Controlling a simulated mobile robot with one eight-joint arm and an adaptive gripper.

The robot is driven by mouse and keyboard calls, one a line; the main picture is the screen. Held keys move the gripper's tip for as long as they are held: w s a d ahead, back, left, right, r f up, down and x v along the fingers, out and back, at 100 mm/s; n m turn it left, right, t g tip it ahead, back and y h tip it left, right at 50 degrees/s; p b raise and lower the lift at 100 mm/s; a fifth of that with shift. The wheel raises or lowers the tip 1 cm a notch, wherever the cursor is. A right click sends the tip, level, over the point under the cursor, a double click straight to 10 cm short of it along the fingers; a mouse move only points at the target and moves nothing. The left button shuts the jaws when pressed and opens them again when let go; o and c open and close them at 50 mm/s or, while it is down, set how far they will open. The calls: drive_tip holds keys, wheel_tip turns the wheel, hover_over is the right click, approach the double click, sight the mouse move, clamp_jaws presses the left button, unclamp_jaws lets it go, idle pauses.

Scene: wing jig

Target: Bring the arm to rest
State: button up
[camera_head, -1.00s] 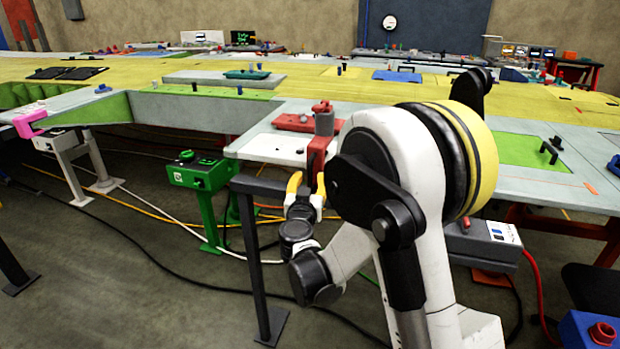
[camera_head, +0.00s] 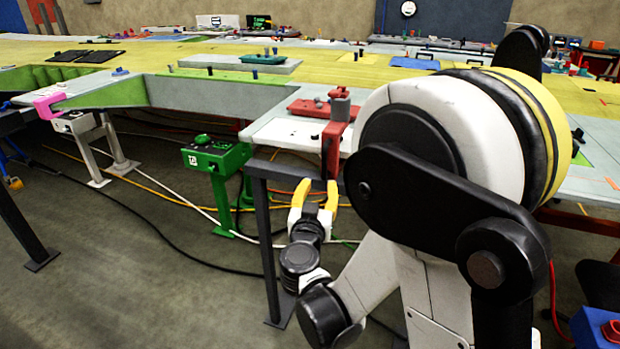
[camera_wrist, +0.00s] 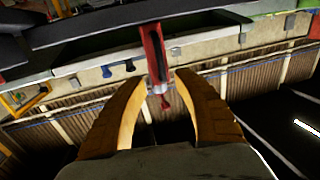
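My gripper (camera_head: 318,187) hangs just below the front edge of the wing jig's white corner plate (camera_head: 278,135). Its two yellow fingers point up and are spread, with nothing held between them. In the wrist view the gripper (camera_wrist: 157,82) also shows open, with a clear gap between the fingertips. A red upright clamp (camera_head: 331,150) with a grey knob stands at the plate's edge, close above the fingertips. In the wrist view the red clamp (camera_wrist: 154,52) lies beyond the fingers, in line with the gap; I cannot tell the exact distance. My arm is bent, hiding part of the jig.
A green box on a stand (camera_head: 216,157) is left of my gripper. A dark table leg (camera_head: 264,240) stands close beside it. A pink clamp (camera_head: 48,103) is at far left. Cables cross the floor. A blue bin (camera_head: 596,328) is at lower right.

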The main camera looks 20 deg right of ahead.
drive_tip(key=s+d+g+y, duration=0.1)
drive_tip(key=s+d+g, duration=0.5)
drive_tip(key=s, duration=0.4)
drive_tip(key=s+a+f+n+g+y, duration=0.1)
drive_tip(key=s+a+n+y, duration=0.1)
drive_tip(key=s, duration=0.6)
drive_tip(key=s+a+f+n+g+y, duration=0.1)
drive_tip(key=s+a+n+g+y, duration=0.1)
drive_tip(key=s, duration=0.6)
drive_tip(key=a+n+y, duration=0.1)
drive_tip(key=a+y, duration=0.1)
drive_tip(key=a, duration=0.1)
drive_tip(key=shift+s+a+f+y, duration=0.15)
drive_tip(key=shift+a+f+y, duration=0.1)
drive_tip(key=shift+f+y, duration=0.05)
